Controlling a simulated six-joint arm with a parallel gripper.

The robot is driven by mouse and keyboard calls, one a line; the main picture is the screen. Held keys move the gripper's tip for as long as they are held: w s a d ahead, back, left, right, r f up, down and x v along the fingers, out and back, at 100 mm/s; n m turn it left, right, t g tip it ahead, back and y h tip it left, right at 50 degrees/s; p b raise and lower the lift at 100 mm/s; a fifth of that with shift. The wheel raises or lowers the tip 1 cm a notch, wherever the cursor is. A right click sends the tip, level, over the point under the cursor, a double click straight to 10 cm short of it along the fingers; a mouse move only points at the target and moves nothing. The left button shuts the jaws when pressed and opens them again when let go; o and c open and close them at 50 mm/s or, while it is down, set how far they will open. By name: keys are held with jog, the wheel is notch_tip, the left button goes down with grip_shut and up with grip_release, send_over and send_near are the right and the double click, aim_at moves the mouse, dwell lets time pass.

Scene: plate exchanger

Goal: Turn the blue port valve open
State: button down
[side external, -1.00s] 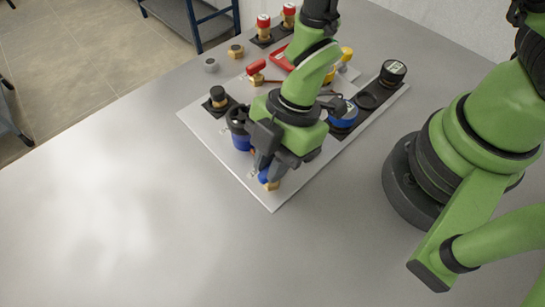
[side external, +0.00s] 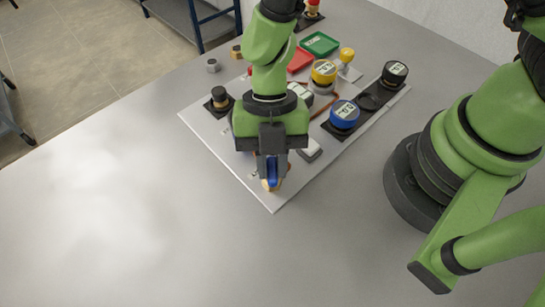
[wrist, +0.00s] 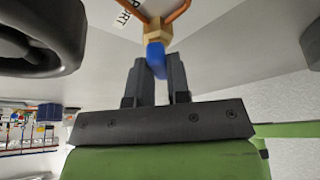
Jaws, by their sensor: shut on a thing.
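The blue port valve is a brass body with a blue lever handle (side external: 271,171) at the near corner of the light board. In the wrist view the blue handle (wrist: 155,57) shows at the tips of my fingers, with the brass body (wrist: 154,31) and copper pipes beyond it. My gripper (side external: 271,178) points down over the valve and is shut on the blue handle. The two fingers (wrist: 161,70) sit on either side of the handle. Part of the handle is hidden between the fingers.
On the board (side external: 236,168) stand a black knob (side external: 220,97), a blue-sided round cap (side external: 344,114), a yellow-sided cap (side external: 324,72) and a black cap (side external: 395,73). A red tray (side external: 299,60) and a green tray (side external: 320,44) lie behind. The table to the left (side external: 100,200) is clear.

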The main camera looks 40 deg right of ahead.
jog(key=n+h, duration=0.1)
jog(key=n, duration=0.2)
jog(key=shift+n+g, duration=0.4)
jog(key=shift+a+n+h, duration=0.1)
jog(key=shift+n+h, duration=0.8)
jog(key=shift+n, duration=1.1)
jog(key=c, duration=1.1)
grip_release()
jog(key=v, duration=1)
jog(key=shift+w, duration=0.1)
